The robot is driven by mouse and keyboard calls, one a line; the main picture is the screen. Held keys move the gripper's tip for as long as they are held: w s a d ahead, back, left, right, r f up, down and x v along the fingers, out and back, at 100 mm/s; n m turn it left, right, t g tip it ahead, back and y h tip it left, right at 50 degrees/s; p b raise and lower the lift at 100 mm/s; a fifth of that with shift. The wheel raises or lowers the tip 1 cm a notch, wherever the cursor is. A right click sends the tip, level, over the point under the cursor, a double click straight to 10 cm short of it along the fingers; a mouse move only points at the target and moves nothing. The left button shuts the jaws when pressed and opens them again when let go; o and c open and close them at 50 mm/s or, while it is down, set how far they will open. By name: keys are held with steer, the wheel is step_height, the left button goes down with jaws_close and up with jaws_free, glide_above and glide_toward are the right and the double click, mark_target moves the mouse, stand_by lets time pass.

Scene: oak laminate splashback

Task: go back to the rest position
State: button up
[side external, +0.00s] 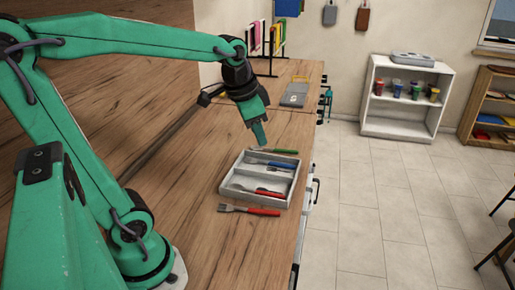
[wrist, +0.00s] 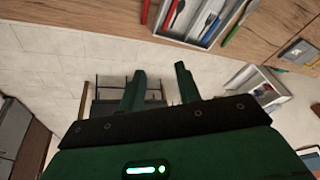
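My gripper (side external: 262,142) hangs above the far part of a grey divided cutlery tray (side external: 248,199) in the side view. In the wrist view my gripper (wrist: 161,72) has its two green fingers apart, with nothing between them. The tray (wrist: 184,41) is at the top of the wrist view. Cutlery with blue handles (side external: 280,169) and red handles (side external: 269,193) lies in it. A red-handled fork (side external: 250,210) lies on the worktop in front of the tray. A green-handled piece (side external: 285,151) lies behind it.
The wooden worktop (side external: 210,240) is clear left of the tray. A grey and yellow object (side external: 296,94) and a dark rack (side external: 268,50) stand farther back. A white shelf (side external: 398,100) with cups stands across the tiled floor.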

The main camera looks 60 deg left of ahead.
steer(key=s+d+f+n+t, duration=0.1)
steer(key=s+d+n, duration=0.2)
steer(key=s, duration=0.6)
steer(key=shift+s+d+f+t+h, duration=0.25)
steer(key=shift+s+d+t+h, duration=0.05)
steer(key=shift+d, duration=0.75)
